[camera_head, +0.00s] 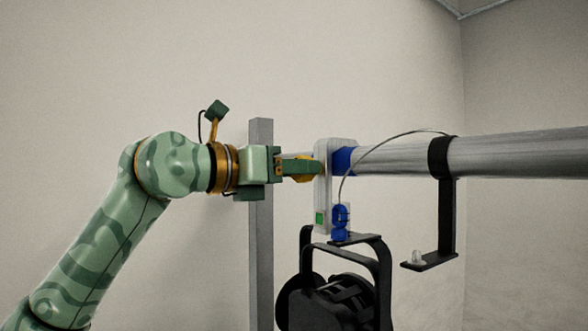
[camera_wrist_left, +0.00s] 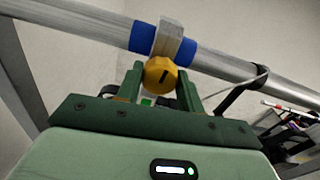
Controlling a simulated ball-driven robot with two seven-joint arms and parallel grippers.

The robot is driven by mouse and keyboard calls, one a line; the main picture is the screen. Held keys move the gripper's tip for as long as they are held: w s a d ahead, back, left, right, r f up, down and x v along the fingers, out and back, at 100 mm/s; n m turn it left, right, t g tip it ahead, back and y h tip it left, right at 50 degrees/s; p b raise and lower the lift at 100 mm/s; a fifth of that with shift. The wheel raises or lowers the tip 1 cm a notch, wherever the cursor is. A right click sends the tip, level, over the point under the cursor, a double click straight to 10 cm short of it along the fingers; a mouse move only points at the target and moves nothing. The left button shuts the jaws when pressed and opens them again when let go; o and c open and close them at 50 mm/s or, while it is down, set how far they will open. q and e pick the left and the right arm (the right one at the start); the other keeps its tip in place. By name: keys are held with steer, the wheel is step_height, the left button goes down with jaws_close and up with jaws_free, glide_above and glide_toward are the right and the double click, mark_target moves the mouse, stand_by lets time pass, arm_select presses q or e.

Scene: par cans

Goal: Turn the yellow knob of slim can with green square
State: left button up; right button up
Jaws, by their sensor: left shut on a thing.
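The yellow knob (camera_wrist_left: 160,75) sits between the two green fingers of my left gripper (camera_wrist_left: 161,84) in the left wrist view, and the gripper is shut on it. In the head view the left gripper (camera_head: 303,169) reaches in from the left, and only a little of the knob (camera_head: 304,180) shows around its fingers. The knob is on a pale clamp plate (camera_head: 322,200) with a green square (camera_head: 319,218) near its lower end. The black can (camera_head: 335,302) hangs below the plate on a black yoke. My right gripper is not in view.
A grey horizontal pipe (camera_head: 520,155) with a blue sleeve (camera_head: 343,160) runs right from the clamp. A black bracket (camera_head: 446,205) hangs from it, and a thin cable (camera_head: 378,142) loops to a blue fitting (camera_head: 340,222). A grey post (camera_head: 261,260) stands behind my gripper.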

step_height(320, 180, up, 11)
steer(key=p, duration=1.1)
arm_select(q)
steer(key=n+b, duration=0.3)
steer(key=b, duration=0.2)
steer(key=f+n+b, duration=0.1)
steer(key=n+b, duration=0.3)
steer(key=b, duration=0.1)
steer(key=n+b, duration=0.4)
steer(key=b, duration=0.2)
steer(key=shift+w+f, duration=0.15)
steer(key=shift+r+m+b, duration=0.2)
steer(key=shift+m+b, duration=0.95)
steer(key=shift+b, duration=1.5)
steer(key=shift+r+m+b, duration=0.15)
steer(key=shift+m+b, duration=0.95)
steer(key=shift+b, duration=1.6)
steer(key=shift+r+m+b, duration=0.2)
steer(key=shift+m+b, duration=0.95)
steer(key=shift+b, duration=1.5)
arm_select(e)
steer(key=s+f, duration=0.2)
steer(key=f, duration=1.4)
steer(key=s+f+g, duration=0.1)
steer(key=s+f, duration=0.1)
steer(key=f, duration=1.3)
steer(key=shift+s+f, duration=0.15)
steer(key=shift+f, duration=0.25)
